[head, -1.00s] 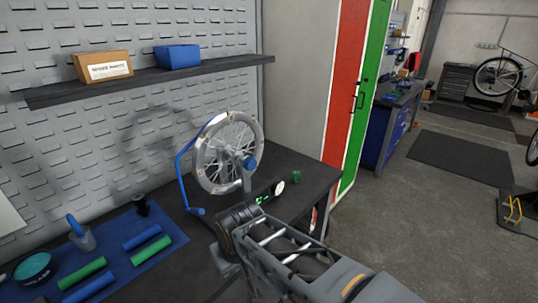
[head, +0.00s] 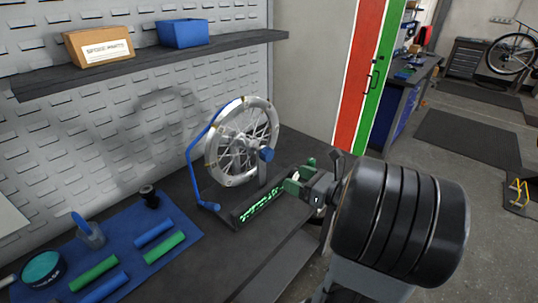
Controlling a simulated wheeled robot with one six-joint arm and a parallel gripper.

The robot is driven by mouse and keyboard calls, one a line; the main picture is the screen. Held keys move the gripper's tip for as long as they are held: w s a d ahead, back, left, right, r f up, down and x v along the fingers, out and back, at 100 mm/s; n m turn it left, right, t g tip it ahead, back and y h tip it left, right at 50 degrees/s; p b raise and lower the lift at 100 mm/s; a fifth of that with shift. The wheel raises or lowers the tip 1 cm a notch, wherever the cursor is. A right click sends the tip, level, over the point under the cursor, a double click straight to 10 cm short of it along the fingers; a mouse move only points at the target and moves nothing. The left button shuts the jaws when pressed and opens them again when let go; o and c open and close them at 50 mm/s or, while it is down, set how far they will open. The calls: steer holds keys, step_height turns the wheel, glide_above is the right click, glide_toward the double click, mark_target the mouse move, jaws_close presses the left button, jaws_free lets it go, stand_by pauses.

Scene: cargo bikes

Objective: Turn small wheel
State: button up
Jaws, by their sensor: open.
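The small spoked wheel (head: 238,142) stands upright in a truing stand on the dark workbench. Its rim is silver and a blue knob (head: 267,154) sits at its hub. The stand has a blue bent arm (head: 190,160) on the left and a dark base with green lit marks (head: 262,205). My dark arm hides part of the bench's right end.
A blue mat (head: 125,250) at the lower left holds green and blue rolls, a teal-topped tin (head: 40,268) and a cup. A shelf (head: 150,62) above carries a cardboard box (head: 98,47) and a blue bin (head: 183,33). The bench front is clear.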

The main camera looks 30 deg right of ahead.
mark_target(270, 156)
steer(key=w+a, duration=0.1)
steer(key=w, duration=0.3)
steer(key=w+a+m+t+p, duration=0.1)
steer(key=w, duration=0.3)
steer(key=w+a+m+h, duration=0.1)
steer(key=w, duration=0.3)
steer(key=shift+w+r+p, duration=0.3)
steer(key=shift+w, duration=0.05)
steer(key=shift+d, duration=0.1)
steer(key=c, duration=1.3)
